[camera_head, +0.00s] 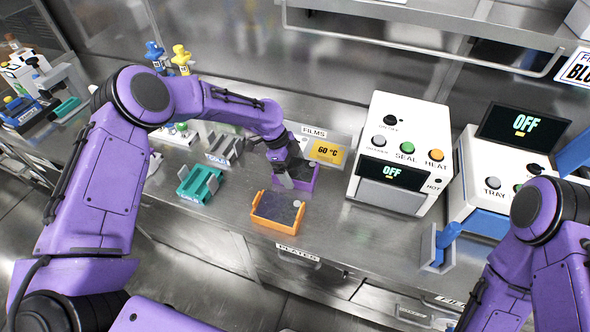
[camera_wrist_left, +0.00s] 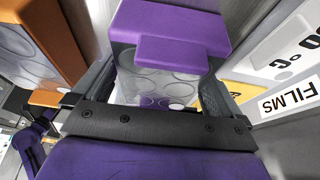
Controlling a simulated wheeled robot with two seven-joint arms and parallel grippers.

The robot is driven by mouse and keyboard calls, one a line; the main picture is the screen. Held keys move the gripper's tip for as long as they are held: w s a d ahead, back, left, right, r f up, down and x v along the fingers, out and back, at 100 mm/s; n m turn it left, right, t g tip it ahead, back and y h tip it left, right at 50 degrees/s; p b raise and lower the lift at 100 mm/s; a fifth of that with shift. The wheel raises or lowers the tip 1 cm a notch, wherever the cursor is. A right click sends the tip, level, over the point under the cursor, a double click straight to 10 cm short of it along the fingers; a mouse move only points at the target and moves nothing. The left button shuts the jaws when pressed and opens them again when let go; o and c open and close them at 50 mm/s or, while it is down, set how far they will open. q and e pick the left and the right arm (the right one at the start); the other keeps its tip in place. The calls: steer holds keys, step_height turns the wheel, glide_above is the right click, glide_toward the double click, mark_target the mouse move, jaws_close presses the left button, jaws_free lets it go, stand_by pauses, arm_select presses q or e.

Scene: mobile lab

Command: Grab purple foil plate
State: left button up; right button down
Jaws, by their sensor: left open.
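The purple foil plate (camera_head: 307,183) sits on the steel bench in front of the FILMS sign, partly hidden by my left gripper in the head view. In the left wrist view its purple edge (camera_wrist_left: 180,22) fills the top middle, with a clear sheet of round shapes below. My left gripper (camera_head: 284,182) is open and pointing down at the plate; in the left wrist view its fingers (camera_wrist_left: 155,85) stand to either side of the plate. I cannot tell whether they touch it. My right arm shows at the right, but its gripper is not visible.
An orange tray (camera_head: 275,227) lies close in front of the plate, and a teal rack (camera_head: 198,186) to its left. The FILMS sign (camera_head: 327,150) stands just behind. A white sealing machine (camera_head: 400,150) stands to the right.

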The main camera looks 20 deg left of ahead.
arm_select(q)
steer(key=shift+w+f, duration=0.1)
steer(key=shift+w, duration=0.05)
steer(key=c, duration=0.8)
